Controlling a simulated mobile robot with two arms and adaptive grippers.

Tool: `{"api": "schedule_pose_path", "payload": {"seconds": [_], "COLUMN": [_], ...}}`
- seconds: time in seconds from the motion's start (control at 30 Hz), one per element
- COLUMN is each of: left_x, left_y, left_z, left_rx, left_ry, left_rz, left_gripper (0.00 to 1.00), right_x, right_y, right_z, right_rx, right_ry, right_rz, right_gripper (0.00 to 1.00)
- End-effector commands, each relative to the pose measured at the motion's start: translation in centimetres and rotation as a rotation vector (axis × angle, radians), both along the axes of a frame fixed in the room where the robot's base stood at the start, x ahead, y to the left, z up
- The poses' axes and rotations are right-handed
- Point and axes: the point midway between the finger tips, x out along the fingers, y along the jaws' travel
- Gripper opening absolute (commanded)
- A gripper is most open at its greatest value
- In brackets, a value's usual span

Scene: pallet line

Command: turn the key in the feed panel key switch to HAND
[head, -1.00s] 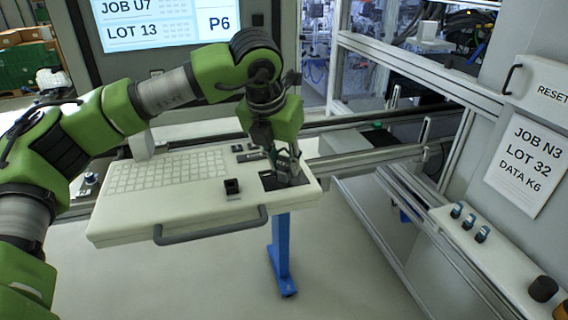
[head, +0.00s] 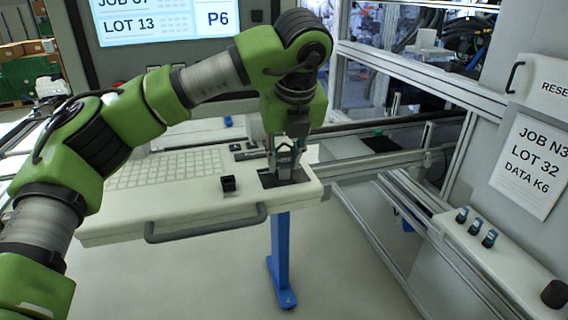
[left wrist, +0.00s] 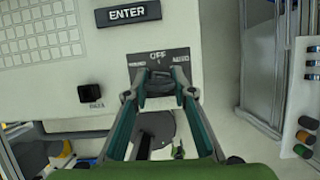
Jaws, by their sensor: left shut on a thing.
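The key switch sits on a dark label plate (left wrist: 187,61) at the right end of the white panel; the plate also shows in the head view (head: 267,181). "OFF" reads at the plate's top; the small side labels are too blurred to read surely. The dark key (left wrist: 160,86) stands in the switch, pointing roughly up toward OFF. My left gripper (head: 284,170) comes down over the plate, its fingertips (left wrist: 160,94) shut on the key from both sides. In the head view the fingers hide the key. My right gripper is not in view.
On the panel are a white keypad (head: 165,170), a black button (head: 228,184), an ENTER key (left wrist: 128,13) and a grey front handle (head: 205,223). A blue post (head: 283,262) stands below. Several knobs (head: 475,227) sit on a ledge at right.

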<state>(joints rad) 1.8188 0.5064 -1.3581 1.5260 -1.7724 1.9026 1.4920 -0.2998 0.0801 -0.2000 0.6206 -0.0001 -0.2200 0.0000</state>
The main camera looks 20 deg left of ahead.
Motion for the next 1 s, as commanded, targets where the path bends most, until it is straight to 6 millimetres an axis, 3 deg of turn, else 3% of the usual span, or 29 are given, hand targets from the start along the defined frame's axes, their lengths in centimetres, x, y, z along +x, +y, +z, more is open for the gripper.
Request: {"api": "schedule_pose_path", "payload": {"seconds": [0.13, 0.47, 0.6, 1.0], "left_x": [0.1, 0.0, 0.1, 0.1], "left_y": [0.0, 0.0, -0.1, 0.0], "left_z": [0.0, 0.0, -0.2, 0.3], "left_rx": [0.001, 0.001, 0.001, 0.003], "left_ry": [-0.002, -0.001, 0.000, 0.000], "left_rz": [0.113, 0.135, 0.246, 0.563], "left_gripper": [0.03, 0.03, 0.03, 0.03], "right_x": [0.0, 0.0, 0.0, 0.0], "right_y": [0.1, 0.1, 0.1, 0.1], "right_z": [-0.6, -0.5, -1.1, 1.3], "right_rx": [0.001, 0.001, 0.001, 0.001], "right_ry": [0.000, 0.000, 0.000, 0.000], "right_rz": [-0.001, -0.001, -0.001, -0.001], "right_gripper": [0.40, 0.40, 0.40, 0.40]}}
